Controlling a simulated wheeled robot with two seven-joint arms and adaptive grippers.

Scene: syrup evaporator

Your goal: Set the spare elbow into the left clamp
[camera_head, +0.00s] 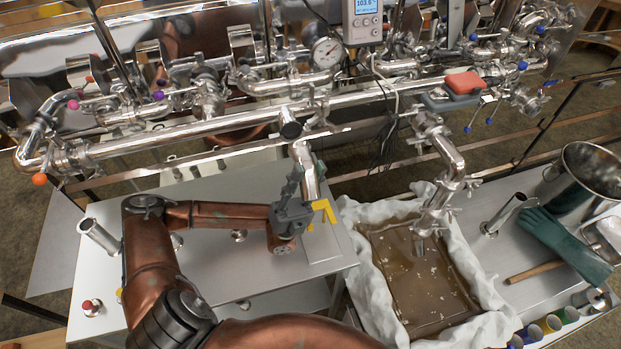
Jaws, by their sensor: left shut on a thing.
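My left gripper (293,208) is shut on the spare elbow (305,170), a shiny steel tube held roughly upright above the left table. The elbow's upper part bends near a dark round end (290,130), just in front of the long steel pipe. The left clamp seems to be among the fittings around there (312,103); the elbow and pipe overlap in this view. I cannot tell whether they touch or whether the clamp is open. My right gripper is not in view.
A yellow corner mark (322,214) lies on the left table (205,265), below the elbow. A cloth-lined pan of brown liquid (415,280) stands to the right, under another spout (440,185). Thin cables (388,130) hang nearby.

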